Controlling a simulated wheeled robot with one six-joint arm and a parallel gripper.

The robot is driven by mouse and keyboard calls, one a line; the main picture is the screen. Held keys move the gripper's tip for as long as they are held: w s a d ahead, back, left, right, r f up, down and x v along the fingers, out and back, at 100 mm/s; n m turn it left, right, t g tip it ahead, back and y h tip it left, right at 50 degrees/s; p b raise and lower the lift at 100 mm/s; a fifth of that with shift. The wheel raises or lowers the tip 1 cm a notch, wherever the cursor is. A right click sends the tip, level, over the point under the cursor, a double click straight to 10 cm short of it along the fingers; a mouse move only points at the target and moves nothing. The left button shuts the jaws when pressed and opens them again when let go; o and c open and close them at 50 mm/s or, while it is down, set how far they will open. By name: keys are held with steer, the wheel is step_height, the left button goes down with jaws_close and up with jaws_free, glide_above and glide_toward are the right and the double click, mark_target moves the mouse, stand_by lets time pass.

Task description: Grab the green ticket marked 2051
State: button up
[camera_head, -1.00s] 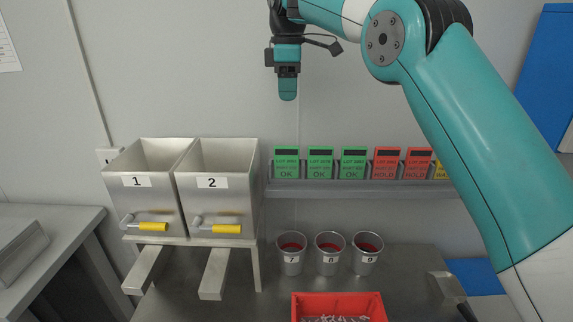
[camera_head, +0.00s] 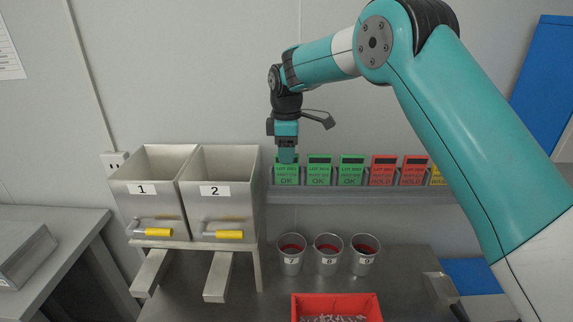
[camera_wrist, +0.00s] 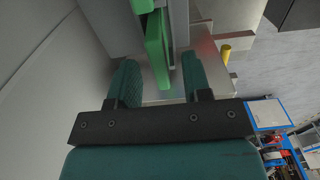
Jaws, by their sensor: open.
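A row of tickets stands in a rack on the back wall, with three green OK tickets at its left. The leftmost green ticket (camera_head: 286,176) has small lot print that I cannot read surely; the middle green ticket (camera_head: 319,172) and the right green ticket (camera_head: 350,171) stand beside it. My gripper (camera_head: 287,155) points down at the top of the leftmost ticket and partly covers it. In the wrist view my gripper (camera_wrist: 158,82) is open, and a green ticket (camera_wrist: 158,48) reaches in between its two fingers, with no clear contact.
Red HOLD tickets (camera_head: 383,171) and a yellow one stand further right on the rack ledge (camera_head: 340,194). Bins 1 (camera_head: 150,205) and 2 (camera_head: 225,210) stand at left. Several cups, including cup 8 (camera_head: 328,262), and a red tray (camera_head: 337,299) are below.

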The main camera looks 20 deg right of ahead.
jaws_close()
steer(key=shift+r, duration=0.1)
